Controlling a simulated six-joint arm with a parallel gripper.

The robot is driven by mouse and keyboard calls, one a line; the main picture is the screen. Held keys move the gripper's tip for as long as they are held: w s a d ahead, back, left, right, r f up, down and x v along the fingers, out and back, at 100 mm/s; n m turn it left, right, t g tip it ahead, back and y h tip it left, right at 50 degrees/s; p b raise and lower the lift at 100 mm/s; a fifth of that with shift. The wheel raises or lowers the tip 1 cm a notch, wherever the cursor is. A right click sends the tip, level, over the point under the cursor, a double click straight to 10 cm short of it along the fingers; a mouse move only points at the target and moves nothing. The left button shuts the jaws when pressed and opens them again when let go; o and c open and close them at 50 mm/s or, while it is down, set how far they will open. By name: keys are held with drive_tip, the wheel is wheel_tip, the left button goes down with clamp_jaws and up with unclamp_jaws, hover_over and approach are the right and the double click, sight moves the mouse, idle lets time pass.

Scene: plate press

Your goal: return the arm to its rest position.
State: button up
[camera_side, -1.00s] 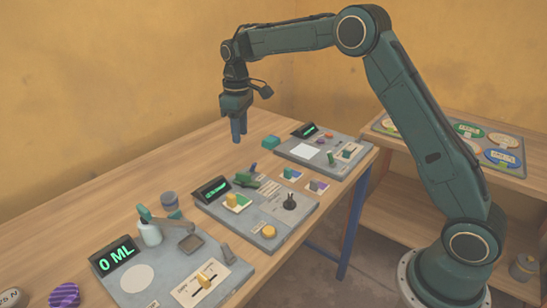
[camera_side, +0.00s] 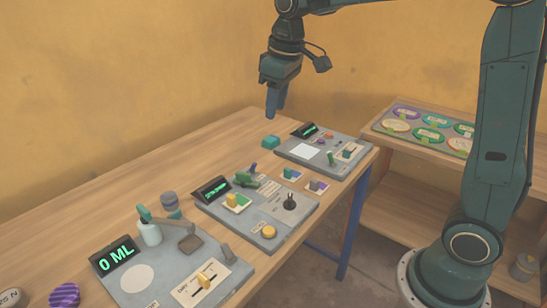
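My gripper (camera_side: 275,103) hangs in the air above the far part of the table, pointing down. Its blue fingers look close together, and I see nothing held between them. From this side I cannot tell whether they are open or shut. The upper part of my arm runs out of the top of the picture.
On the wooden table (camera_side: 130,185) stand a far panel with a white square (camera_side: 304,150), a middle panel with a yellow knob (camera_side: 268,231) and a near panel with a "0 ML" display (camera_side: 115,256). A teal block (camera_side: 271,142) lies below my gripper. A shelf (camera_side: 400,182) stands at right.

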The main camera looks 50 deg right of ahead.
drive_tip(key=s+a+f+m+t, duration=0.1)
drive_tip(key=s+f+m+t, duration=0.1)
drive_tip(key=s, duration=2.2)
drive_tip(key=shift+a+f+m+t, duration=0.15)
drive_tip(key=shift+a+m+t, duration=0.2)
drive_tip(key=shift+t, duration=0.35)
